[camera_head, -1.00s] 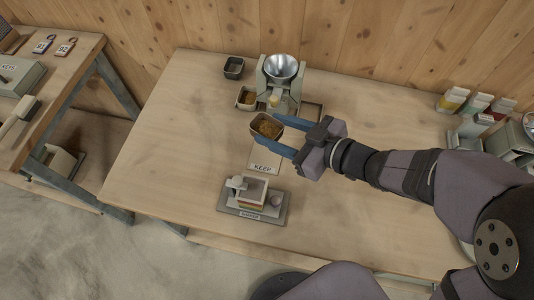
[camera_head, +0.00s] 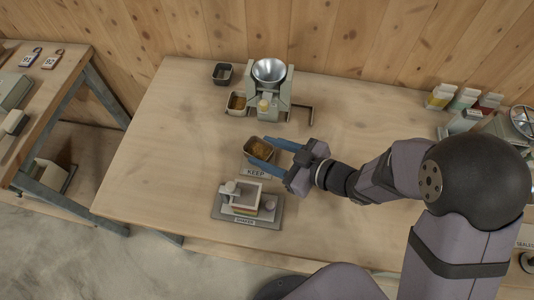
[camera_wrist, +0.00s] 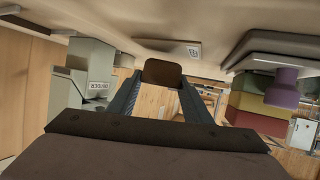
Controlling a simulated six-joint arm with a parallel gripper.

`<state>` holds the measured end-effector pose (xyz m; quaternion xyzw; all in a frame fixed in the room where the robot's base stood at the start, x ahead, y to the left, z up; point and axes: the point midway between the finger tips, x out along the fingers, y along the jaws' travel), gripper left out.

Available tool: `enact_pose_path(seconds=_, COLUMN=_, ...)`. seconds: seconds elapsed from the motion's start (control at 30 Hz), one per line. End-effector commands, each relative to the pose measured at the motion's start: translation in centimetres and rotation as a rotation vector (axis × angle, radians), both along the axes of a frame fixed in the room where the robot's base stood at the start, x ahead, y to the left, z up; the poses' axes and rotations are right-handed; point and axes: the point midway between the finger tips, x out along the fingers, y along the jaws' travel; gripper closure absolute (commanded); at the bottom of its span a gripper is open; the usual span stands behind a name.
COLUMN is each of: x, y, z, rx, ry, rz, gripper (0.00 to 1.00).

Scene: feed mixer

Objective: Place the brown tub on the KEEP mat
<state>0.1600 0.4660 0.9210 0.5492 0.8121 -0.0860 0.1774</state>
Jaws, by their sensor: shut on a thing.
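The brown tub (camera_head: 259,149), holding brown-yellow feed, is between the blue fingers of my gripper (camera_head: 270,154), which is shut on it. In the wrist view the tub (camera_wrist: 162,74) sits between the fingertips. The KEEP mat (camera_head: 256,173) lies on the table; its labelled front edge shows just in front of the tub. The tub hides most of the mat in the head view. The tub looks roughly level over the mat. I cannot tell whether it touches the mat.
A grey machine with a metal bowl (camera_head: 269,72) stands behind, with a second feed-filled tub (camera_head: 237,104) beside it. A dark tub (camera_head: 222,74) stands farther back. A grey-based device with coloured layers (camera_head: 245,203) stands close in front of the mat. The table's left side is clear.

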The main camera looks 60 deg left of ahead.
Motion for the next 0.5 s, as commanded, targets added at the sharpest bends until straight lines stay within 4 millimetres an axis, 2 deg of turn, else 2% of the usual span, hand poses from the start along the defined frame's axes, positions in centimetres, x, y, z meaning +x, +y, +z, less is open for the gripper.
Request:
enact_pose_path(seconds=0.2, x=0.0, y=0.0, z=-1.7, rx=0.001, ry=0.001, rz=-0.001, gripper=0.91)
enact_pose_path(seconds=0.5, x=0.0, y=0.0, z=-1.8, rx=0.002, ry=0.0, rz=0.0, gripper=0.91)
